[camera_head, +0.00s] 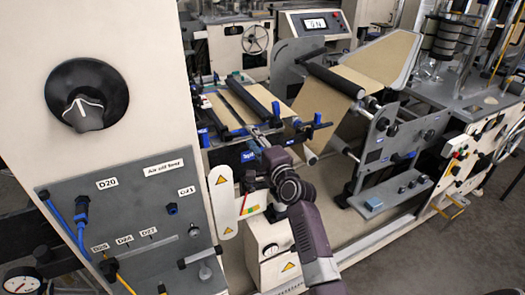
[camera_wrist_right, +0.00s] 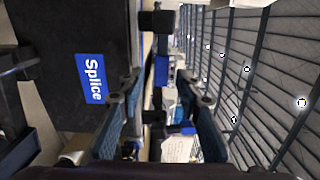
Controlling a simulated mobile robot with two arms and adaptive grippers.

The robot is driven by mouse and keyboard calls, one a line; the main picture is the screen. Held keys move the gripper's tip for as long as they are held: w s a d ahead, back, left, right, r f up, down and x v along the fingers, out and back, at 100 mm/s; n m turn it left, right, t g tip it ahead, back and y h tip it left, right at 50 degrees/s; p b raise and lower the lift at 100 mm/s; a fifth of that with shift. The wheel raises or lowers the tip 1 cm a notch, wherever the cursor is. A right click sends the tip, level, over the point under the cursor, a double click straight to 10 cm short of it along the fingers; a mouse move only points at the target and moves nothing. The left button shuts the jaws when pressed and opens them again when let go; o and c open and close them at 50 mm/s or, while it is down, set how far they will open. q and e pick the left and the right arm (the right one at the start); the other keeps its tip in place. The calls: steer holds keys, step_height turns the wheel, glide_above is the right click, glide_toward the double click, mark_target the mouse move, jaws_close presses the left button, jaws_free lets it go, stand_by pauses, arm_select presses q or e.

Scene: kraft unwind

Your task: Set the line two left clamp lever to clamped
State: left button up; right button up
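The splice table (camera_head: 240,108) carries dark rollers and several blue-ended clamp parts. One blue lever end (camera_head: 317,118) stands at its right side and another blue piece (camera_head: 203,137) at its left front; I cannot read which is the line two left clamp lever. My right gripper (camera_head: 262,140) is at the table's front edge, beside the blue "Splice" label. In the right wrist view its blue-padded fingers (camera_wrist_right: 160,105) are apart. A blue piece (camera_wrist_right: 161,70) with black parts shows in line with the gap; contact cannot be told. My left gripper is not in view.
A cream cabinet with a black knob (camera_head: 87,95) and grey connector panel (camera_head: 130,215) fills the left. A kraft web (camera_head: 375,75) runs over rollers at the right of the table. A metal side plate (camera_head: 385,140) stands close right of my arm. Open floor (camera_head: 430,255) lies lower right.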

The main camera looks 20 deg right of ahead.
steer(key=s, duration=0.8)
steer(key=shift+s, duration=0.35)
steer(key=shift+d, duration=0.1)
steer(key=s+a+f+n+g, duration=0.2)
steer(key=f, duration=0.9)
steer(key=s+a+f+n+g+b, duration=0.1)
steer(key=s+f+n+g, duration=0.15)
steer(key=f, duration=0.85)
steer(key=s+a+f+n+g, duration=0.2)
steer(key=f, duration=0.8)
steer(key=s+a+f+n+g, duration=0.2)
steer(key=s+f+n+g, duration=0.25)
steer(key=s+f, duration=1.4)
steer(key=s+f+n+g, duration=0.2)
steer(key=s+f, duration=0.3)
steer(key=s, duration=0.5)
steer(key=s+d+f+n+g+b, duration=0.1)
steer(key=s+f+n, duration=0.3)
steer(key=s, duration=0.7)
steer(key=s+d+f+n+g, duration=0.1)
steer(key=s+f+n+g, duration=0.2)
steer(key=s+f, duration=0.4)
steer(key=s, duration=0.4)
steer(key=shift+f+h+b, duration=0.3)
steer(key=shift+f, duration=0.05)
